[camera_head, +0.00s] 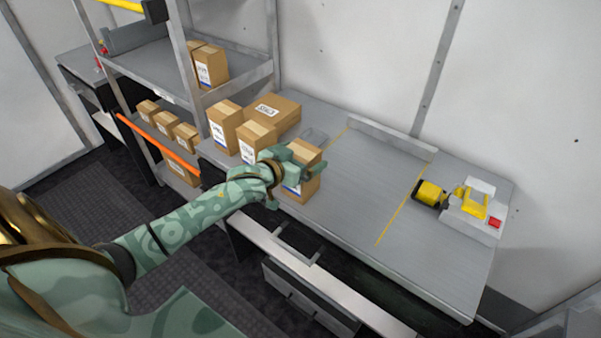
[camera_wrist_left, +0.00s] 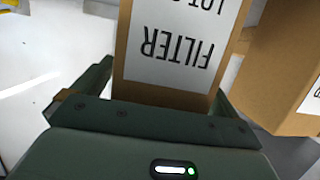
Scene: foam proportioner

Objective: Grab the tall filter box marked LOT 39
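A tall brown filter box (camera_head: 303,187) with a white label stands on the grey worktop. My left gripper (camera_head: 297,184) is at this box, its fingers open on either side of it. In the left wrist view the box (camera_wrist_left: 178,88) fills the space between the fingers (camera_wrist_left: 165,95), with only small gaps visible. Its label reads FILTER and LOT, upside down, and the lot number is cut off. Similar tall boxes, one behind (camera_head: 256,141) and one further left (camera_head: 222,127), have labels too small to read. My right gripper is not in view.
A wide, low carton (camera_head: 272,111) stands behind the tall boxes. A metal shelf rack (camera_head: 240,77) with more boxes is on the left. A yellow and white device (camera_head: 473,205) stands at the right end. The worktop middle (camera_head: 365,190) is clear.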

